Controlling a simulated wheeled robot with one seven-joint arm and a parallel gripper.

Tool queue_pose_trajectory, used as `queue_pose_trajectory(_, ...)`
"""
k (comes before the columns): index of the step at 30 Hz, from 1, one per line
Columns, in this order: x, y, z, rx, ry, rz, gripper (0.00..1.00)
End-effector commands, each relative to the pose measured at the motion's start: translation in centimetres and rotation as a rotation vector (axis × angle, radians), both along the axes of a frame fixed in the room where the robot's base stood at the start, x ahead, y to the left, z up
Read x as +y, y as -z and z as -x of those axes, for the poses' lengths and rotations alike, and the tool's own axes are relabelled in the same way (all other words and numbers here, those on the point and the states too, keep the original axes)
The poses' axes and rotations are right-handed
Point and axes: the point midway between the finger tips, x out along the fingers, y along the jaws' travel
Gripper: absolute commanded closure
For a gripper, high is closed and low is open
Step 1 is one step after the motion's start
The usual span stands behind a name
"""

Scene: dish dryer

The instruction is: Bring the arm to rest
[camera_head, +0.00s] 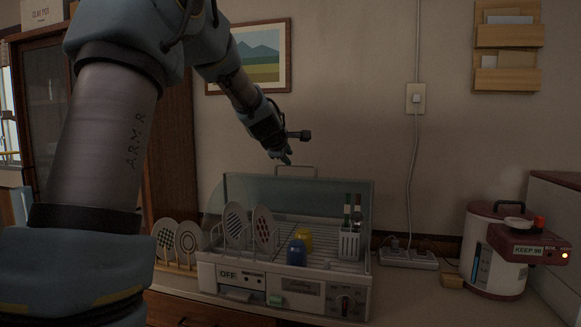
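My arm comes in from the left and reaches over toward the middle of the view. My gripper (285,158) hangs in the air, pointing down, above the back of the dish dryer (285,292). It looks apart from the dryer. The fingers are small and dark here, so I cannot tell whether they are open or shut. Nothing is visibly held. The dryer's see-through cover shows behind the rack. Inside stand patterned plates (235,221), a blue cup (297,252), a yellow cup (304,237) and a white holder (349,244) with utensils.
More plates (188,238) stand in a rack left of the dryer. A red and white pot (496,240) stands at the right. A power strip (408,257) lies between them. A picture (262,60) and a letter rack (508,52) hang on the wall. The air right of my gripper is clear.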

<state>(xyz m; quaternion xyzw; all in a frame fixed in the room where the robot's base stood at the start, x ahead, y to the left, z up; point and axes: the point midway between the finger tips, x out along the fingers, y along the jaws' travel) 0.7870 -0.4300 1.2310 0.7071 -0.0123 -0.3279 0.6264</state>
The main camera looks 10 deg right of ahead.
Motion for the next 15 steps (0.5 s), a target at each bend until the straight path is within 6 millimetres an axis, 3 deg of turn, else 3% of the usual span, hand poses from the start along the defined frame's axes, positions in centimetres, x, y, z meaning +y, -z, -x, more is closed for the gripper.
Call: queue_pose_trajectory(15,0.62,-0.20,0.93,0.002,0.004,-0.012,0.73)
